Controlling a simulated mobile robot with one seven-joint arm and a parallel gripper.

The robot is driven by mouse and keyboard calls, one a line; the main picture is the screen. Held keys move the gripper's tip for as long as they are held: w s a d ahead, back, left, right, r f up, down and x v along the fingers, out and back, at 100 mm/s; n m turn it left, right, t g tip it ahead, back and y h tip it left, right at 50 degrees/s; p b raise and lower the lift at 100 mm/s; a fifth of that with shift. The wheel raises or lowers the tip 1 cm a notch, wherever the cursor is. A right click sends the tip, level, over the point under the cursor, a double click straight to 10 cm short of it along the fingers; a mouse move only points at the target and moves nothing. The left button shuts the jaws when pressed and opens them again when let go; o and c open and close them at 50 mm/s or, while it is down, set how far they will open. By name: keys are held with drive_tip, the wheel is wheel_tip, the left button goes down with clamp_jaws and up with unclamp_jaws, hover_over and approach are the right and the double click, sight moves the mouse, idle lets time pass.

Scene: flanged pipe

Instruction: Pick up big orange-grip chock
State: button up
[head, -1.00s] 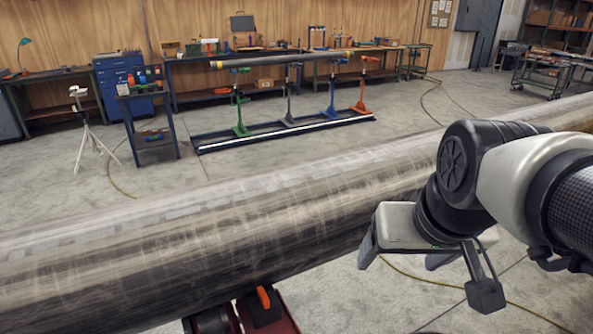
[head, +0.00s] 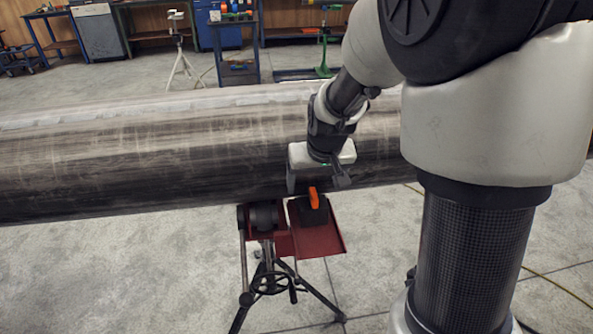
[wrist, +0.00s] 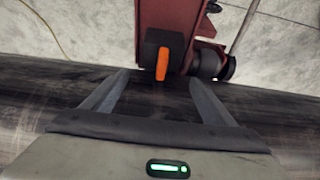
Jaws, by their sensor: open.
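The big chock (head: 314,208) is a dark block with an upright orange grip (head: 314,197). It rests on the red tray of a pipe stand, in front of the large pipe. In the wrist view the chock (wrist: 152,50) and its orange grip (wrist: 161,64) lie just beyond the fingertips, between their lines. My gripper (head: 318,186) is open and empty, just above and behind the chock in the head view. In the wrist view my gripper (wrist: 161,80) shows its two fingers spread wide, apart from the grip.
The large dark pipe (head: 150,160) runs across the view close to my gripper. The red tray (head: 322,240) sits on a tripod stand (head: 268,285) with a roller (head: 264,216) left of the chock. Bare floor lies around the stand. Benches stand far behind.

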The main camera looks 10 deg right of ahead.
sight(316, 200)
drive_tip(key=b+x, duration=0.1)
drive_tip(key=x, duration=0.7)
drive_tip(key=shift+w+f, duration=0.1)
drive_tip(key=shift+f, duration=0.05)
drive_tip(key=c, duration=1.5)
drive_tip(key=shift+c, duration=0.2)
drive_tip(key=shift+s+r, duration=0.35)
drive_tip(key=shift+r, duration=0.2)
drive_tip(key=s+r+p, duration=0.1)
drive_tip(key=s+r, duration=0.6)
drive_tip(key=s, duration=0.5)
drive_tip(key=w+f, duration=0.1)
drive_tip(key=w, duration=0.1)
drive_tip(key=w+f, duration=0.2)
drive_tip(key=w, duration=0.1)
drive_tip(key=w+f, duration=0.1)
drive_tip(key=w, duration=0.1)
drive_tip(key=shift+w+f, duration=0.15)
drive_tip(key=shift+f, duration=0.15)
drive_tip(key=shift+w+f, duration=0.35)
drive_tip(key=shift+f, duration=0.05)
drive_tip(key=shift+f+b, duration=0.65)
drive_tip(key=shift+f, duration=0.4)
